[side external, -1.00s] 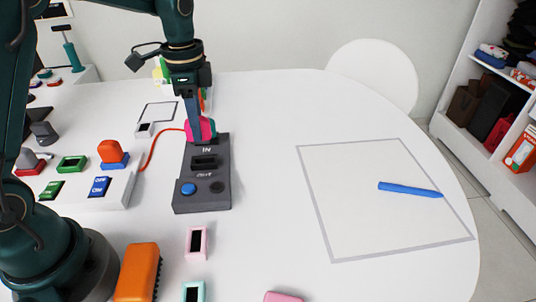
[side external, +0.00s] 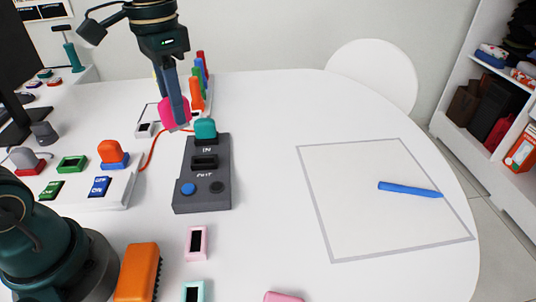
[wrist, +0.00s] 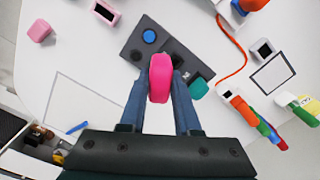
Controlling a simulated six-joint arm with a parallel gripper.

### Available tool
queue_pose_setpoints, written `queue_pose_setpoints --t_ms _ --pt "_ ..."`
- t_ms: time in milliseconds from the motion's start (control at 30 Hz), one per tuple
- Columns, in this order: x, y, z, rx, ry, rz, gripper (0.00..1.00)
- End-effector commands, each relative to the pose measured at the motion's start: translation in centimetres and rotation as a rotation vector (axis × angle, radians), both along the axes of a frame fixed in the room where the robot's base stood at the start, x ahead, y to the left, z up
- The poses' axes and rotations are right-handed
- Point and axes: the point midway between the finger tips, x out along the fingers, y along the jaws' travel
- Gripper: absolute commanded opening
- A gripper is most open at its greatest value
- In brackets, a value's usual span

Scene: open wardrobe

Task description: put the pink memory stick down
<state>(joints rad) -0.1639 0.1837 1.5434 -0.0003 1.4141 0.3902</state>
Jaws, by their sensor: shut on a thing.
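The pink memory stick (side external: 174,113) is held between the fingers of my gripper (side external: 177,106), above the table just left of the far end of the grey device. In the wrist view the pink stick (wrist: 160,78) sits between the fingertips, over part of the device. The grey device (side external: 203,172), marked IN, has a blue button and a dark slot. A teal piece (side external: 205,129) stands at its far end and also shows in the wrist view (wrist: 198,88). Whether the pink stick touches anything below is hard to tell; it looks raised.
A grey-outlined square (side external: 312,205) with a blue pen (side external: 410,189) lies right. Several coloured sticks (side external: 197,90) stand behind my gripper. A white panel (side external: 125,190) with switches is left. An orange brush (side external: 138,272) and pink frame (side external: 197,243) are in front. The table between device and square is clear.

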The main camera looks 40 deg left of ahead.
Motion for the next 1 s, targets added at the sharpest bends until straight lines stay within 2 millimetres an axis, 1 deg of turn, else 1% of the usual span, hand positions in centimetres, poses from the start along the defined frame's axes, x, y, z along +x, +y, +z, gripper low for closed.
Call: queue_pose_setpoints --t_ms 100,200,367,467,600,800,900,1000 --pt "-1.0 -0.2 0.1 0.000 0.000 0.129 0.00" --pt "-1.3 -0.2 0.0 0.000 0.001 0.196 0.00" --pt "-1.3 -0.2 0.0 0.000 0.001 0.215 0.00" --pt "-1.0 -0.2 0.0 0.000 0.000 0.145 0.00" --pt "0.1 -0.2 -0.3 -0.001 0.002 -0.059 0.00" --pt "1.8 -0.9 -1.9 -0.001 0.004 -0.383 0.00" --pt "2.4 -1.4 -2.8 -0.001 0.004 -0.500 0.00" --pt "2.8 -2.1 -3.9 -0.001 0.004 -0.560 0.00"
